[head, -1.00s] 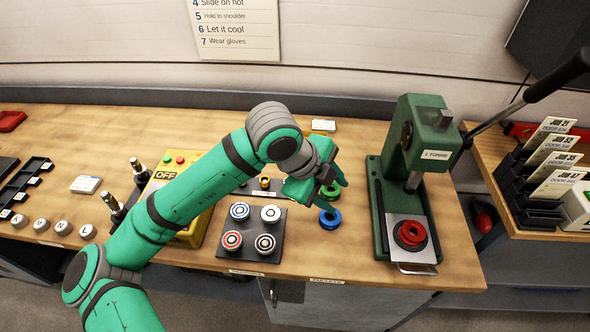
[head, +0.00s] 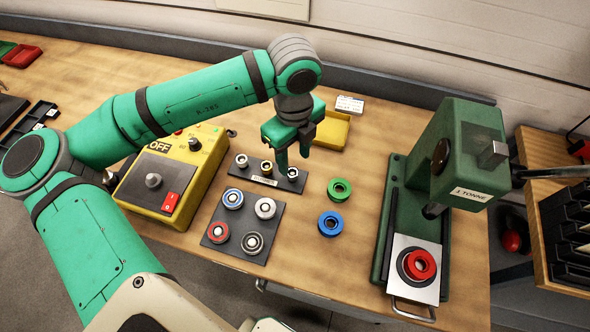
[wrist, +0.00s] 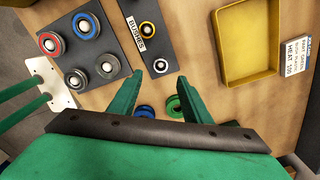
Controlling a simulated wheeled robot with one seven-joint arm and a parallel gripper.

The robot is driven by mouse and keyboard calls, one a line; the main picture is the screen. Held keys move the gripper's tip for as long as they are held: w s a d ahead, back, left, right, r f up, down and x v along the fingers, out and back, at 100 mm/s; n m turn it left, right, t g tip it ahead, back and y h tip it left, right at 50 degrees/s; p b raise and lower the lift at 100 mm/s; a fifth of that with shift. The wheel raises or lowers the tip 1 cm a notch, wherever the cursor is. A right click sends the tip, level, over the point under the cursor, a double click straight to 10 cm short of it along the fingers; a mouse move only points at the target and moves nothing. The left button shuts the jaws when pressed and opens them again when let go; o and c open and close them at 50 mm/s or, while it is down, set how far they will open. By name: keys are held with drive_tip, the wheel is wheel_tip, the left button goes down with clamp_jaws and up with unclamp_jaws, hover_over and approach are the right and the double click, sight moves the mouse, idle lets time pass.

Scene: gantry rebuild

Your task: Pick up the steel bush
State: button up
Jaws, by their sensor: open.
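A dark plate labelled BUSHES (head: 279,182) holds a row of small ring-shaped bushes. The middle bush (head: 266,166) is yellow, and another pale one (head: 242,160) sits at the left end. My gripper (head: 294,158) is open, pointing down above the plate's right end, with nothing between its fingers. How high the fingertips are above the bush is hard to tell.
A dark plate with several bearings (head: 236,245) lies in front. A green ring (head: 339,190) and a blue ring (head: 330,224) lie to the right. The green press (head: 459,150) stands further right, the yellow OFF box (head: 185,150) left, a yellow tray (head: 333,131) behind.

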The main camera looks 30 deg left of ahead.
sight(293, 174)
drive_tip(key=shift+a+f, duration=0.15)
drive_tip(key=shift+f, duration=1.5)
drive_tip(key=shift+a+f, duration=0.1)
drive_tip(key=shift+f, duration=1.55)
drive_tip(key=shift+c, duration=0.2)
clamp_jaws()
